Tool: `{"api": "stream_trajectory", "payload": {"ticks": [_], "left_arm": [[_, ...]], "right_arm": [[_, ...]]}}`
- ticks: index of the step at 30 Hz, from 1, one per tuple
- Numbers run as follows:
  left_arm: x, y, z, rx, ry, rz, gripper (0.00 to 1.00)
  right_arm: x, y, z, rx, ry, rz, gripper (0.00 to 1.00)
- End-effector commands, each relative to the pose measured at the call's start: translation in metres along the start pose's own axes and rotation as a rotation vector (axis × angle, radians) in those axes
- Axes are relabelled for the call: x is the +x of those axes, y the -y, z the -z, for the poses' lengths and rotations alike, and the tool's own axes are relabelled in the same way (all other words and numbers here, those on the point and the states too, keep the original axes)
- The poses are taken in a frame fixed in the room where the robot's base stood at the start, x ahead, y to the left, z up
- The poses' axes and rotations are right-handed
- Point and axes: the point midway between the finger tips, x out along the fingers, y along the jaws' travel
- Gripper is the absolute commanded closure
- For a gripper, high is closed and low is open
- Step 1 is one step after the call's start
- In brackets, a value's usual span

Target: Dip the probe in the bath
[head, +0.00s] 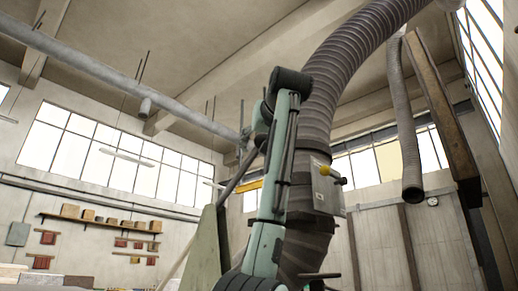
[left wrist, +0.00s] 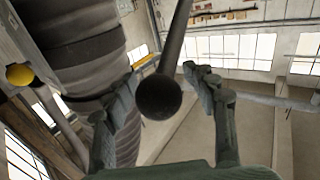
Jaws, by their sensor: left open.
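In the left wrist view my left gripper (left wrist: 163,82) is open, with one finger on each side of the picture. A dark ball (left wrist: 158,98) on the end of a grey rod (left wrist: 178,35) shows between the fingers; it may be the probe. Gaps show on both sides of the ball, and I cannot tell how far it lies from the fingers. In the head view a grey rod (head: 238,174) slants beside a pale green jointed arm, and I cannot clearly make out the left gripper there. No bath can be made out. My right gripper is not in view.
A thinner hose (head: 404,130) hangs at right. Shelves (head: 100,223) line the left wall. No floor or work surface shows clearly.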

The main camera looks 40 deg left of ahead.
Motion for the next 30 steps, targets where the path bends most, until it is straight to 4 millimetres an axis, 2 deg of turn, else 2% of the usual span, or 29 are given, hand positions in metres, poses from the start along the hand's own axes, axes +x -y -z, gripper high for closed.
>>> {"api": "stream_trajectory", "payload": {"ticks": [9, 15, 20, 30], "left_arm": [[-0.069, -0.001, 0.001, 0.0, -0.004, -0.004, 0.44], [-0.095, -0.001, 0.0, 0.0, -0.001, -0.003, 0.44], [-0.102, -0.001, 0.0, 0.001, -0.001, -0.002, 0.44], [-0.102, 0.0, 0.0, 0.001, -0.001, -0.002, 0.44]], "right_arm": [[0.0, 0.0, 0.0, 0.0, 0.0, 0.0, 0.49], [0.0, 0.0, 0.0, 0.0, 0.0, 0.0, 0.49], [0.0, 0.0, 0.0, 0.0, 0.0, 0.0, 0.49], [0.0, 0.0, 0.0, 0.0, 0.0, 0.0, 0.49]]}}
